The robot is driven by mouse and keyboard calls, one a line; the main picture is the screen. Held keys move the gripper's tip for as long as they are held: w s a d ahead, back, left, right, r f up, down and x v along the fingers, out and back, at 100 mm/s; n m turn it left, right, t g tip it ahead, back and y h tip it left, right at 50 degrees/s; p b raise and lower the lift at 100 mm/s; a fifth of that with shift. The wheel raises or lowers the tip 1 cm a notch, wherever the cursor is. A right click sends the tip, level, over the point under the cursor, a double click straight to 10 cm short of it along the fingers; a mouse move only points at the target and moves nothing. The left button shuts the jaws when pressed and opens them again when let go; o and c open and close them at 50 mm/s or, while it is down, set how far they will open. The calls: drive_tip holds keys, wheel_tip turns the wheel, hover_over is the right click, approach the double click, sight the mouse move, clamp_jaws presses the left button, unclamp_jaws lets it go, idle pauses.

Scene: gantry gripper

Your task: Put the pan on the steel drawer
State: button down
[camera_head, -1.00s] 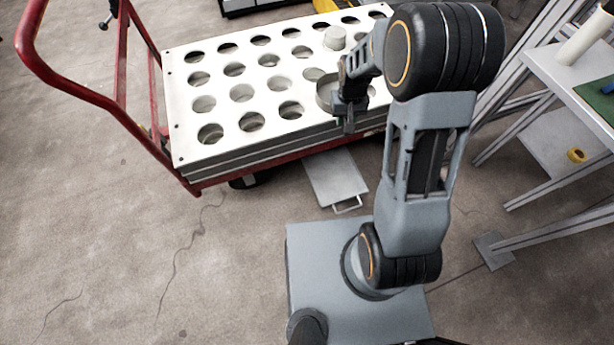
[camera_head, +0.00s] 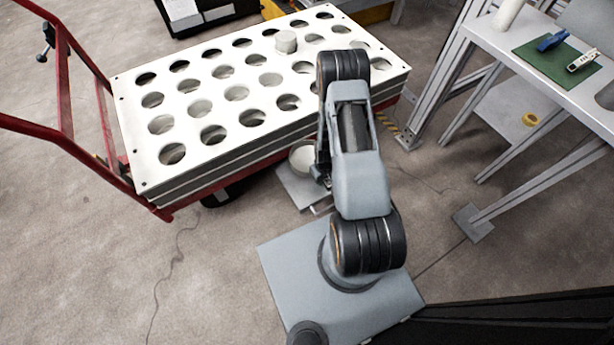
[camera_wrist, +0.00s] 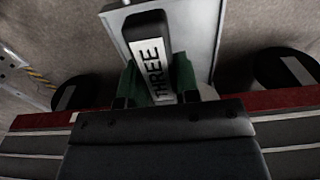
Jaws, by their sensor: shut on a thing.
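The pan (camera_head: 302,160) is a round, light grey dish low beside the cart in the head view, partly hidden by my arm. My gripper (camera_head: 321,177) is shut on its handle. In the wrist view the dark pan handle (camera_wrist: 150,55), with a white label reading "THREE", sits between the green fingertips; the pan's bowl does not show there. The steel drawer (camera_head: 290,188) is a flat grey plate near the floor, under the pan in the head view. It also shows behind the handle in the wrist view (camera_wrist: 198,40). Whether the pan touches it I cannot tell.
A red cart (camera_head: 165,213) carries a white plate (camera_head: 130,120) with rows of round holes and one grey cylinder (camera_head: 286,42). The cart's edge is close to my gripper. A workbench (camera_head: 480,36) with a green mat (camera_head: 540,62) stands at the right. Open floor lies front left.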

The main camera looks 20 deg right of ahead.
sight(312, 184)
wheel_tip(312, 184, down, 14)
drive_tip(key=b, duration=0.5)
drive_tip(key=shift+r, duration=0.1)
drive_tip(key=w, duration=0.3)
drive_tip(key=shift+w+a+b, duration=0.15)
drive_tip(key=shift+b, duration=0.25)
drive_tip(key=w, duration=0.1)
drive_tip(key=w+b, duration=0.1)
drive_tip(key=w, duration=0.2)
drive_tip(key=shift+a+b, duration=0.25)
drive_tip(key=shift+b, duration=0.05)
drive_tip(key=shift+w+f, duration=0.2)
drive_tip(key=shift+w, duration=0.15)
drive_tip(key=shift+f+b, duration=0.2)
drive_tip(key=shift+b, duration=0.15)
drive_tip(key=shift+f, duration=0.2)
drive_tip(key=c, duration=0.8)
unclamp_jaws()
drive_tip(key=shift+c, duration=0.2)
